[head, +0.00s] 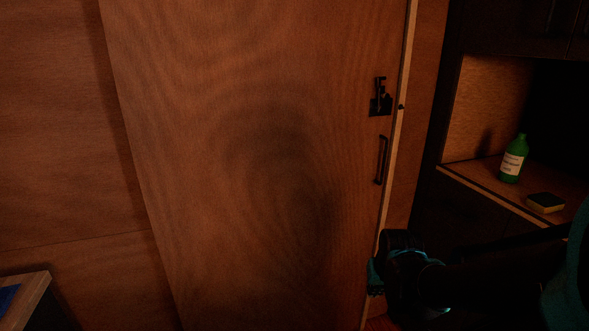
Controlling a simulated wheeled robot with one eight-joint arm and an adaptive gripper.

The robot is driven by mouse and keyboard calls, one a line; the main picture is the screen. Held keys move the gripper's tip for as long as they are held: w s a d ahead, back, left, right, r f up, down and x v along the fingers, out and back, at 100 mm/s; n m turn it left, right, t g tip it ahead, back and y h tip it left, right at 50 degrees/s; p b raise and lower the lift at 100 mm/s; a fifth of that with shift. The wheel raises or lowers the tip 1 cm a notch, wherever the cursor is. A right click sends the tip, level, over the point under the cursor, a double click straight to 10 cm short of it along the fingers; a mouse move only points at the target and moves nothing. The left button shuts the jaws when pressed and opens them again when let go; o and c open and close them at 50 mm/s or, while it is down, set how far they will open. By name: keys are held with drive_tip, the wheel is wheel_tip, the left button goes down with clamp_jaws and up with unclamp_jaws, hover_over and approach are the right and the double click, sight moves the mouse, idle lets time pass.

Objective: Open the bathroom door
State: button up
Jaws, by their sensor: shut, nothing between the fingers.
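A large brown wooden door (240,150) fills the middle of the head view and looks closed or nearly so. A dark vertical pull handle (382,160) sits near its right edge. A small black latch (380,98) is above the handle, close to the pale frame strip. My gripper (380,276) is low at the right edge of the door, below the handle and apart from it. It is dark with teal parts, shut and empty. Its fingertips are hard to make out in the dim light.
A counter (480,180) in a dark cabinet stands at the right, with a green bottle (513,159) and a sponge (545,203) on it. A wooden table corner (35,295) with something blue shows at the lower left. A plain wooden wall (50,130) is at the left.

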drive_tip(key=o, duration=0.5)
drive_tip(key=shift+c, duration=0.2)
drive_tip(key=shift+o, duration=0.4)
drive_tip(key=shift+w+a+r+m+y, duration=0.2)
drive_tip(key=shift+r+m+y, duration=0.1)
drive_tip(key=shift+m, duration=0.3)
drive_tip(key=m+t+y, duration=0.9)
drive_tip(key=m+t, duration=0.2)
drive_tip(key=m, duration=1.7)
approach(384, 161)
drive_tip(key=x, duration=1)
drive_tip(key=shift+w+d+f, duration=0.15)
drive_tip(key=shift+w+f, duration=0.05)
drive_tip(key=shift+w, duration=0.15)
clamp_jaws()
